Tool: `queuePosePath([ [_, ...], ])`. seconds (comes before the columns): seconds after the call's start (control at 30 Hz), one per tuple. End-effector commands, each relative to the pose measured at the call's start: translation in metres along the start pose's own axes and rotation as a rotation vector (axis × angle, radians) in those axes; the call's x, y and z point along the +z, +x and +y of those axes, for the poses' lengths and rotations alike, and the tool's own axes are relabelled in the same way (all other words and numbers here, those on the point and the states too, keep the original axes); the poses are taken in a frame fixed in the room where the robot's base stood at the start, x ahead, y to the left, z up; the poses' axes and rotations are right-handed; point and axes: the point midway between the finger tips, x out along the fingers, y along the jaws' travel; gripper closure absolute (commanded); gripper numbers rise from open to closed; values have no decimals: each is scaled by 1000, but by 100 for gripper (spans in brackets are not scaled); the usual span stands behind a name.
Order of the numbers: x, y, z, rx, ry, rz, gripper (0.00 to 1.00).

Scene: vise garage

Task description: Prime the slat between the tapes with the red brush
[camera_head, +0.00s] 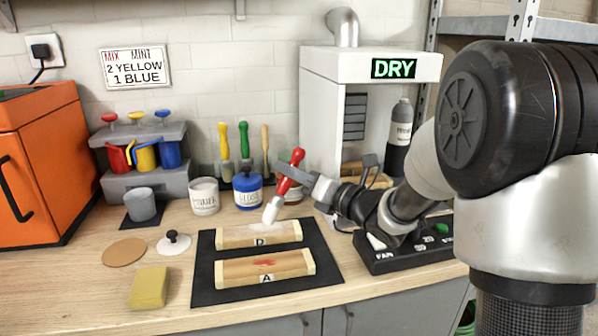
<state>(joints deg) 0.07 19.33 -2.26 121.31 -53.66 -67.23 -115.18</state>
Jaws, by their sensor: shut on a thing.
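My gripper (304,180) is shut on the red brush (291,173) and holds it tilted, bristles down and to the left. The pale, whitish bristles (272,211) are at the back edge of the slat marked D (240,238); I cannot tell whether they touch it. Slat D lies on a black mat (205,286) with pale tape at both ends and a whitish patch near the brush. The slat marked A (240,272) lies in front, also taped at both ends, with a red mark. A white primer pot (205,196) stands behind to the left.
A blue pot (248,191) stands behind the mat, near more upright brushes (244,140). A black switch panel (385,262) lies to the right, under my arm. The drying cabinet (320,110) stands behind. A yellow sponge (149,288) and a cork disc (124,252) lie left.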

Motion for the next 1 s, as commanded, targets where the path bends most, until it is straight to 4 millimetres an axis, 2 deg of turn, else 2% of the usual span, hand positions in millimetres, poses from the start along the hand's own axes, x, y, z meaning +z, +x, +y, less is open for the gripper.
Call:
queuePosePath([
  [1.0, -36, 38, 45, 5, 3, 6, 100],
])
